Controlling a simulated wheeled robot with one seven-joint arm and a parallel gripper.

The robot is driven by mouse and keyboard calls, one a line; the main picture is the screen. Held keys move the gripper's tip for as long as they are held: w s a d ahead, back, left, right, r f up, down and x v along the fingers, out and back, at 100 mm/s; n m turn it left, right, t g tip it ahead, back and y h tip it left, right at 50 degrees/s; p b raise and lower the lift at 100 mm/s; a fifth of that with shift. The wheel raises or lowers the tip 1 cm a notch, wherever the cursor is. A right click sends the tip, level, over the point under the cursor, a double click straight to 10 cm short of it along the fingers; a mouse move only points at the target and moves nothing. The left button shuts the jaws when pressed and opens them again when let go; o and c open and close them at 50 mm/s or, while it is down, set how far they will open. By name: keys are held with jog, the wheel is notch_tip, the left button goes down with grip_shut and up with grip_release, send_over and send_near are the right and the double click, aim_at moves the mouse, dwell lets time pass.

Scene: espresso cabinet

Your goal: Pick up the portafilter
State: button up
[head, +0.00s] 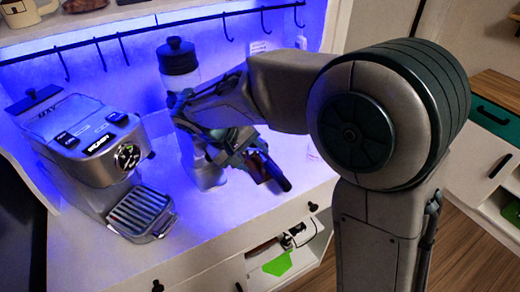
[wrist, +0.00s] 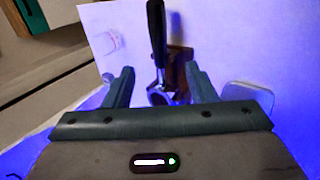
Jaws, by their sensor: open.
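The portafilter shows in the wrist view with its black handle (wrist: 157,35) pointing up the picture and its metal head (wrist: 163,88) lower down, partly hidden behind my gripper's body. My gripper (wrist: 160,72) is open, with one finger on each side of the portafilter; I see gaps on both sides and no contact. In the head view my gripper (head: 248,152) is over the counter, right of the espresso machine (head: 92,145). The dark handle (head: 277,174) sticks out past it, and my arm hides much of the portafilter.
A brown block (wrist: 180,62) is close behind the portafilter. A grinder-like device with a black lid (head: 178,57) stands behind my arm. An open drawer (head: 290,255) is below the counter's front edge. The counter front between machine and gripper (head: 215,215) is clear.

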aim_at(273, 173)
jog(key=p+x, duration=0.1)
jog(key=x, duration=0.7)
jog(key=shift+p+x, duration=0.95)
jog(key=shift+x, duration=1.9)
jog(key=shift+r, duration=0.1)
grip_shut()
